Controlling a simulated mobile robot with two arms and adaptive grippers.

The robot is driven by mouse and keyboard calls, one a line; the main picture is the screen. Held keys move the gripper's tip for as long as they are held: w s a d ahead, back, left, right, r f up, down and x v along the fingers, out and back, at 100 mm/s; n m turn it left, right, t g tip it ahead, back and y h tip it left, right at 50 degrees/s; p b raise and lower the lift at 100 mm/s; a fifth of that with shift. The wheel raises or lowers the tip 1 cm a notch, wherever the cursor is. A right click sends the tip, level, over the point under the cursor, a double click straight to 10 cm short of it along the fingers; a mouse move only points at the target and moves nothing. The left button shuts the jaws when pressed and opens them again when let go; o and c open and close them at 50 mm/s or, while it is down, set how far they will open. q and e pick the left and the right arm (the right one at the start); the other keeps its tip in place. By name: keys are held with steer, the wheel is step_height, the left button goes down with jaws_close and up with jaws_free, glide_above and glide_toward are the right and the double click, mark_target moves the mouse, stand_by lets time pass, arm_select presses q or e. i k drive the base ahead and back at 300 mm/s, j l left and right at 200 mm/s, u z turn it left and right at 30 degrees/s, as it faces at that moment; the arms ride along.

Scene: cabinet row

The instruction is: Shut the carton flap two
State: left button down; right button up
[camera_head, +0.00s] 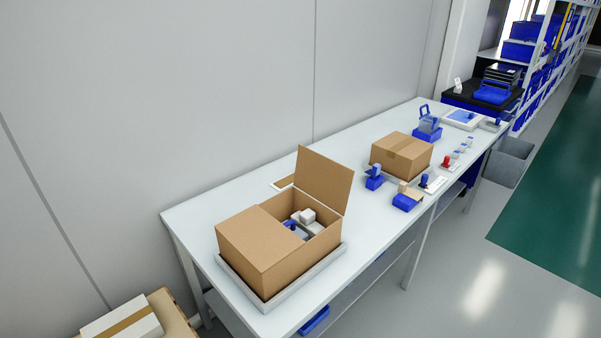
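An open brown carton (262,247) stands on a light grey tray (320,267) at the near end of the white table. One flap (252,236) lies flat over the left part of its top. Another flap (325,180) stands up, tilted outward, at the right far side. Through the open right part I see white and grey items and a blue piece (290,224) inside. Which flap is number two cannot be told. Neither of my grippers is in this view.
A closed carton (402,153) stands farther along the table (200,211), with blue holders (375,178) and small items around it. A grey wall runs behind. White and brown boxes (122,320) lie at bottom left.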

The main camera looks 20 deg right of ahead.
mark_target(329, 182)
steer(key=i+l+u, duration=0.1)
steer(key=l+u, duration=0.15)
steer(key=u, duration=0.2)
steer(key=i+l+u, duration=0.1)
steer(key=l+u, duration=0.55)
steer(key=u, duration=0.25)
steer(key=l+u, duration=0.1)
steer(key=l, duration=0.45)
steer(key=k+l+u, duration=0.1)
steer(key=l, duration=0.45)
steer(key=l+u, duration=0.15)
steer(key=l, duration=0.4)
steer(key=k+l+u, duration=0.1)
steer(key=l, duration=0.45)
steer(key=k+l+u, duration=0.1)
steer(key=l, duration=0.45)
steer(key=k+l, duration=0.15)
steer(key=l, duration=0.2)
steer(key=k+l, duration=0.1)
steer(key=l, duration=0.25)
steer(key=k+j, duration=0.3)
steer(key=k+j+u, duration=0.15)
steer(key=j, duration=0.25)
steer(key=k, duration=0.1)
